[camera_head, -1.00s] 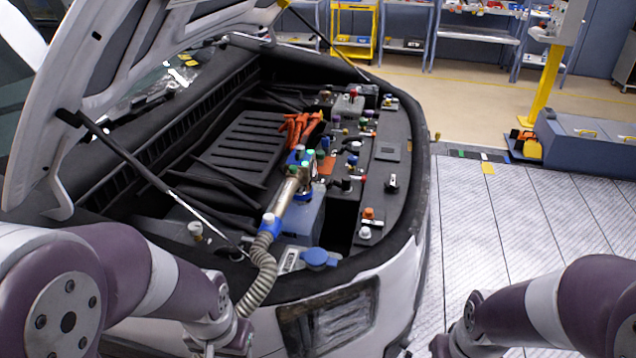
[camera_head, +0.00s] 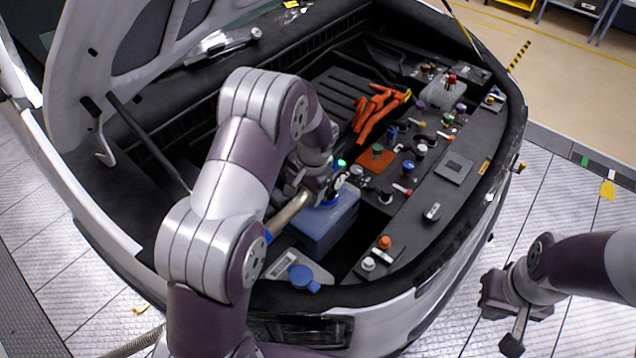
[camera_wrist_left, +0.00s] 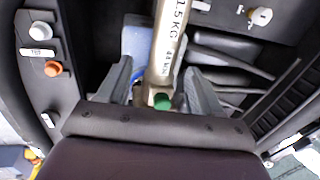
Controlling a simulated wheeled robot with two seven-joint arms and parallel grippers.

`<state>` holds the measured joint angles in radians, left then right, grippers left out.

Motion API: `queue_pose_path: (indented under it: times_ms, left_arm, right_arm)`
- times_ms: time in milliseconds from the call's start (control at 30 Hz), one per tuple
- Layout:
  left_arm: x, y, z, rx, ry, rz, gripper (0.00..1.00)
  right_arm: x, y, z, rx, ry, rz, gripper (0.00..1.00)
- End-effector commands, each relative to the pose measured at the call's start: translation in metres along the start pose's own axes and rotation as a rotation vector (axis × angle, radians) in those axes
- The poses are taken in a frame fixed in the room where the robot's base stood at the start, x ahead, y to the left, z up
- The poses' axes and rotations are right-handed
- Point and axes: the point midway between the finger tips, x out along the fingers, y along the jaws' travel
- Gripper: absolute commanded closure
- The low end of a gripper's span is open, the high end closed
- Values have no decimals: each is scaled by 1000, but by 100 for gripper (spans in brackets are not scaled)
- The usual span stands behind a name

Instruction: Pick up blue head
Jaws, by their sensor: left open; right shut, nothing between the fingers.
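The blue head is a filling tool with a metal tube (camera_head: 289,214) and a green button (camera_head: 341,163). It stands over the blue tank (camera_head: 318,235). In the left wrist view the tube (camera_wrist_left: 166,45), marked "1.5 KG", lies between the two fingers, with the green button (camera_wrist_left: 161,101) near the palm and a blue part (camera_wrist_left: 137,77) beside it. My left gripper (camera_head: 318,180) is open around the tool; whether a finger touches it I cannot tell. My left arm hides part of the tool and its hose. My right gripper (camera_head: 507,318) is shut and empty, right of the car.
A blue cap (camera_head: 302,278) lies at the bay's front edge. Orange cables (camera_head: 378,112) and several coloured caps fill the bay's right side. The raised hood (camera_head: 125,45) and its strut (camera_head: 148,144) stand left of my left arm.

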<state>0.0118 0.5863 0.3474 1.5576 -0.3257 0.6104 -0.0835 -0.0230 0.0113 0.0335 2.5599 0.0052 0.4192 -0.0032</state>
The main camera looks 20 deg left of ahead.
Motion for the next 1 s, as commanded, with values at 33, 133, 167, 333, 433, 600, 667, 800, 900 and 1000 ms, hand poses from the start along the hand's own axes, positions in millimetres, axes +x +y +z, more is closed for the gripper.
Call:
queue_pose_path:
  times_ms: [33,133,167,333,433,600,667,800,900,1000]
  left_arm:
    - [3,-1,1,0,-2,1,35]
    - [18,-2,2,0,-4,2,35]
    - [24,-2,3,1,-4,2,35]
    - [51,-2,2,0,1,0,35]
    - [54,-1,1,-1,3,0,35]
    - [54,-1,1,-1,3,0,51]
    - [54,-1,1,-1,3,0,71]
    - [54,-1,2,0,1,0,100]
    - [54,-1,2,-1,0,0,100]
    - [54,-1,2,-1,-1,0,100]
  right_arm:
    - [-5,0,0,0,0,0,100]
    - [-20,0,-2,0,0,0,100]
    - [-24,0,-3,0,0,0,100]
    - [-27,0,-3,0,0,0,100]
    - [-26,0,-3,0,0,0,100]
    - [-26,0,-3,0,0,0,100]
    - [-26,0,-3,0,0,0,100]
    - [-26,0,-3,0,0,0,100]
    - [-26,0,-3,0,0,0,100]
    - [-26,0,-3,0,0,0,100]
